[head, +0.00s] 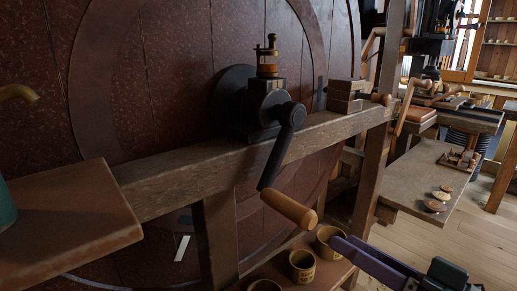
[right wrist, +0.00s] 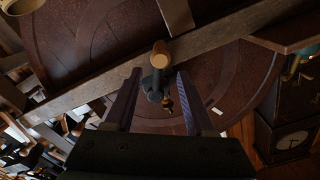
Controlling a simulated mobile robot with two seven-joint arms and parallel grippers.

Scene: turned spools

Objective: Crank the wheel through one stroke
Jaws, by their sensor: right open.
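The crank's dark arm (head: 278,155) slants down and slightly left from a black hub on the wooden beam. Its wooden handle (head: 290,207) sticks out toward the lower right. A dark round wheel or housing (head: 228,95) sits behind the hub, partly hidden by it. My right gripper (head: 342,243) is open, below and right of the handle and apart from it in the head view. In the right wrist view the handle's end (right wrist: 160,52) shows between and beyond the two open fingers (right wrist: 158,73). My left gripper is not in view.
The wooden beam (head: 190,166) runs across the middle. Several cups, one of them (head: 302,266), stand on a low shelf under it. A brown tabletop (head: 65,235) juts in at left. A bench (head: 410,190) with small discs stands at right.

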